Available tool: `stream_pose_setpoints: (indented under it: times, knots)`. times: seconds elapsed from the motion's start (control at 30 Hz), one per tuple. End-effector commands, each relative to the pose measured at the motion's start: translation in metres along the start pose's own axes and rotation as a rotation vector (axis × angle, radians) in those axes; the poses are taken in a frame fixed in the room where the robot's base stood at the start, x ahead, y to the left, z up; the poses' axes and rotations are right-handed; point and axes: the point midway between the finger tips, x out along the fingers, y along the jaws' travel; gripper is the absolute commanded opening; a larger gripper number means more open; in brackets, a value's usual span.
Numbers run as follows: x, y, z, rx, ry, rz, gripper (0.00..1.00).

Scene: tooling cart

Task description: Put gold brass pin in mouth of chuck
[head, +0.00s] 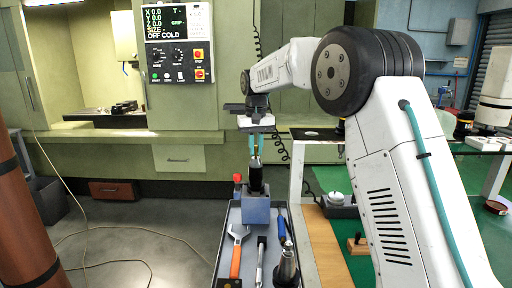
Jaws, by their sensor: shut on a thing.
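My gripper (256,156) points straight down, its two teal fingers above the near cart. It is shut on the gold brass pin (257,153), a small yellowish sliver between the fingers. A dark upright cylinder, which looks like the chuck (256,180), stands directly below the fingertips on a blue-grey block (256,210). The pin's lower end and the chuck's mouth are too small to make out. I cannot tell whether the pin touches the chuck or has entered it.
A red-topped item (237,180) stands left of the chuck. A brown column (25,210) stands far left.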

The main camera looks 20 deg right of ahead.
Motion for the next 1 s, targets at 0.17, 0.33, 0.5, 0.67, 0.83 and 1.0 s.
stream_pose_setpoints:
  times: [0.17,0.33,0.5,0.67,0.83,1.0]
  knots:
    - [0.0,0.0,0.0,0.0,0.0,0.0,0.0]
    - [0.0,0.0,0.0,0.0,0.0,0.0,0.3]
    - [0.0,0.0,0.0,0.0,0.0,0.0,0.39]
    - [-0.001,0.0,0.0,0.0,0.0,0.0,0.39]
    - [-0.02,0.0,-0.001,0.0,0.003,0.0,0.39]
    - [-0.05,0.0,-0.001,0.0,0.003,0.0,0.39]
